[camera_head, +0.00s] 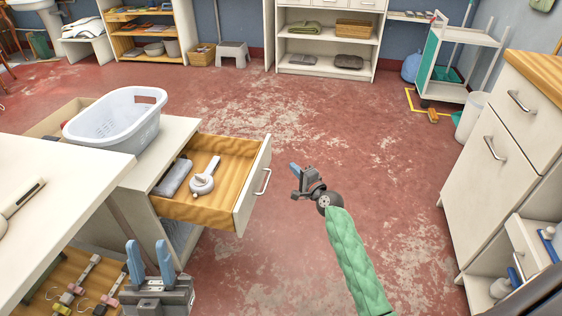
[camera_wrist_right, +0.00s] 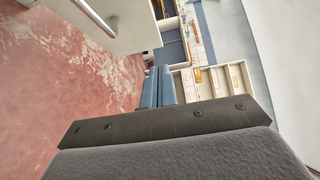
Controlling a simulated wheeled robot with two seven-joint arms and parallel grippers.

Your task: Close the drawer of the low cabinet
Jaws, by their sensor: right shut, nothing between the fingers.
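The low cabinet (camera_head: 185,128) stands at the left in the head view, and its drawer (camera_head: 238,147) is pulled out to the right. The drawer has a pale front with a metal bar handle (camera_head: 263,181). A grey rolled cloth (camera_head: 174,176) and a white round object with a handle (camera_head: 203,178) lie inside. My right gripper (camera_head: 294,169) is shut and empty, just right of the drawer front and apart from it. In the right wrist view a pale panel with a bar handle (camera_wrist_right: 96,17) shows at the upper left. My left gripper (camera_head: 149,250) is open and empty near the lower left.
A pale blue laundry basket (camera_head: 118,125) sits on the cabinet. A white table (camera_head: 60,175) fills the left, with a tray of clips (camera_head: 75,290) below it. A white cabinet (camera_head: 490,170) stands at the right. The red floor between is clear.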

